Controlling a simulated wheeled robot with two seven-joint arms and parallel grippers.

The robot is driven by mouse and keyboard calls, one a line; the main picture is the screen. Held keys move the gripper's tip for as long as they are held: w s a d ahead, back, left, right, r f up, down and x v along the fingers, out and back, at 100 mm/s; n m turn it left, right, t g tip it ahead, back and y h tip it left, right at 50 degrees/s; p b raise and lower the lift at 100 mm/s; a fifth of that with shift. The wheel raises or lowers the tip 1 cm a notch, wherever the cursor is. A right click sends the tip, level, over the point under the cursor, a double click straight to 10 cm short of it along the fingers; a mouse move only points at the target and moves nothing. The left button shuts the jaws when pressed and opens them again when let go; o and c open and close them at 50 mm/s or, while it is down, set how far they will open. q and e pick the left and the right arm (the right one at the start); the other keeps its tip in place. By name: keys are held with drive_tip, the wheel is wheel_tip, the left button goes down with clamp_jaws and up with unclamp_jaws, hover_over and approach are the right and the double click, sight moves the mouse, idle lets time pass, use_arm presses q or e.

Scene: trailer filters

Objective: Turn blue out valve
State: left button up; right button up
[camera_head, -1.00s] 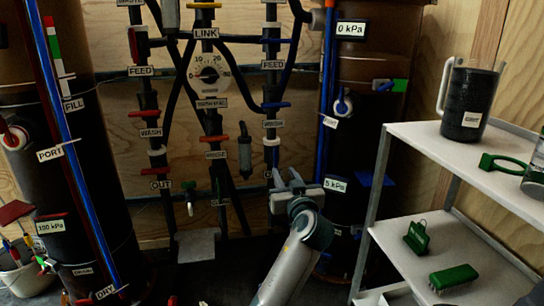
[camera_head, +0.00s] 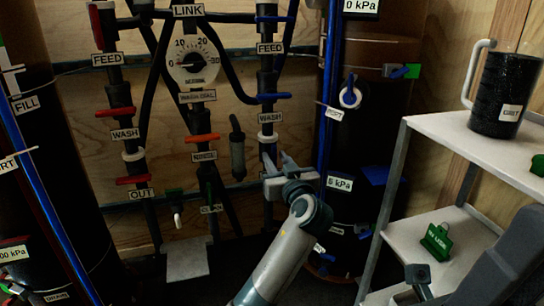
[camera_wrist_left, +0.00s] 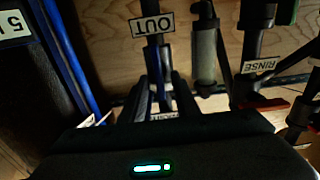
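My left gripper (camera_head: 279,162) is in front of the lower part of the right-hand pipe, below its WASH label (camera_head: 270,117). Its two fingers point up and away, with a gap between them. In the left wrist view the picture is upside down; the OUT label (camera_wrist_left: 152,25) is just beyond the fingers (camera_wrist_left: 158,90), which straddle or overlap the dark pipe. My right gripper cannot be made out clearly; a dark arm link shows at lower right.
Another blue handle (camera_head: 273,97) sits higher on the same pipe. Red handles (camera_head: 115,112) are on the left pipe and an orange one (camera_head: 202,138) on the middle pipe. A dark tank (camera_head: 385,125) and white shelf (camera_head: 440,125) stand to the right.

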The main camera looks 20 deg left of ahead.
idle(0.3)
use_arm(q)
clamp_jaws()
drive_tip(key=shift+r, duration=0.1)
